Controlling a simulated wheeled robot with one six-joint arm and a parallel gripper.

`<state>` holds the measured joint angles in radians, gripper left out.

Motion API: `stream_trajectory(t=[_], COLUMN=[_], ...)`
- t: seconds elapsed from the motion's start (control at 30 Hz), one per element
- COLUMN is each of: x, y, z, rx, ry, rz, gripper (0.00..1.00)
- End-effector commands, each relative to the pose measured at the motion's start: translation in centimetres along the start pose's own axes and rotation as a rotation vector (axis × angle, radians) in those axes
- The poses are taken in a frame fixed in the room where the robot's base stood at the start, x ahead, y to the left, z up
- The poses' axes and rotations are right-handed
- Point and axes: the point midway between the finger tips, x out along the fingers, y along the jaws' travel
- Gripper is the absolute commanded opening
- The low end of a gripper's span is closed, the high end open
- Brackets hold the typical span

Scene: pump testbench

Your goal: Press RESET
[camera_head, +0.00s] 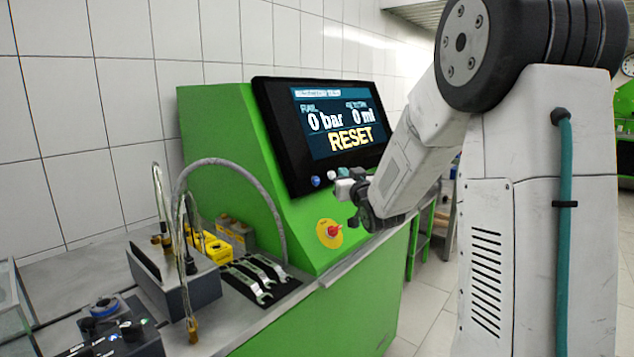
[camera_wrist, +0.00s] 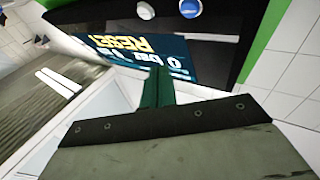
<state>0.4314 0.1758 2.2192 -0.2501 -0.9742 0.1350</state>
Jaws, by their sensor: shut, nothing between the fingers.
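The green test bench has a black-framed screen (camera_head: 338,122) reading "0 bar", "0 ml" and a large yellow "RESET". The screen also shows, upside down, in the wrist view (camera_wrist: 115,50). In the wrist view the white button (camera_wrist: 145,10) and blue button (camera_wrist: 190,8) are at the top edge. No label on either button is readable. My gripper (camera_head: 342,190) is shut and empty, close in front of the panel near the buttons. Contact cannot be told.
A red emergency stop on a yellow plate (camera_head: 331,231) sits just below my gripper. Wrenches (camera_head: 258,276) lie on a black mat on the bench top. A grey block with hoses (camera_head: 176,274) and yellow parts (camera_head: 210,246) stand to the left.

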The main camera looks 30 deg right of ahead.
Motion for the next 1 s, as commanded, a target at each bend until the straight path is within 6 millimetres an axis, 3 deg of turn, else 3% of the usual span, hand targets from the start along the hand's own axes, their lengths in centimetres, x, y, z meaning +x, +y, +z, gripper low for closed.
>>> stream_trajectory(t=[0.5, 1.0], x=[4.5, 4.9], y=[-3.3, -3.6], z=[3.3, 3.6], rx=[0.000, 0.000], ry=[-0.001, 0.000], rz=[0.000, 0.000], gripper=[0.00, 0.00])
